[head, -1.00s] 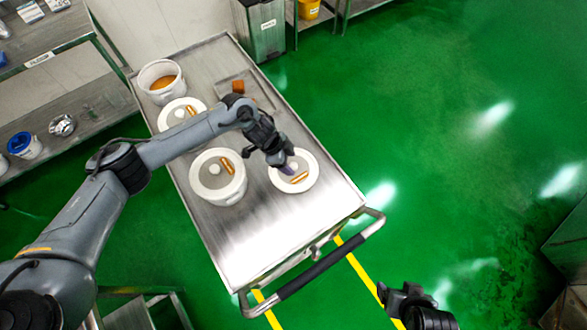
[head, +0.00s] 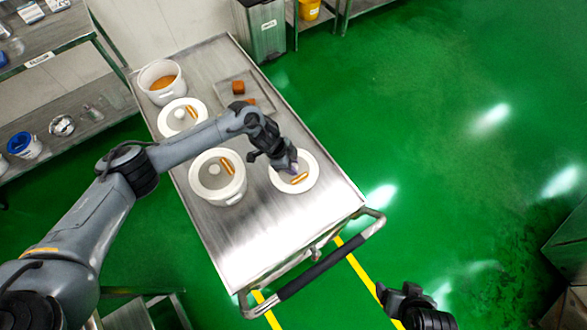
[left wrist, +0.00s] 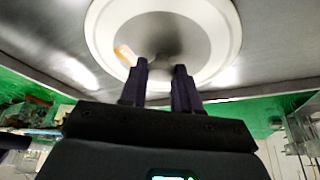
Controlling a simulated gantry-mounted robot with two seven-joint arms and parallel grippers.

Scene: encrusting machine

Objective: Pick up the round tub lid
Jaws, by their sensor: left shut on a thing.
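The round tub lid (head: 307,184) is a white disc with a grey centre and an orange label, at the near right of the steel cart (head: 262,228). In the left wrist view the lid (left wrist: 103,30) fills the top middle. My left gripper (head: 289,163) is over the lid's centre, shut on its knob, which the fingers partly hide. The two dark fingers (left wrist: 160,72) show on either side of the knob. I cannot tell whether the lid is clear of the cart top. My right gripper (head: 383,291) is at the bottom right, away from the cart; its jaws are unclear.
A lidded white tub (head: 218,192) stands left of the lid. Another similar white lid (head: 165,121) and an open tub (head: 160,82) with orange contents are farther back. A tray (head: 262,94) holds orange-brown blocks. The cart's near end is bare; its handle (head: 318,273) juts out.

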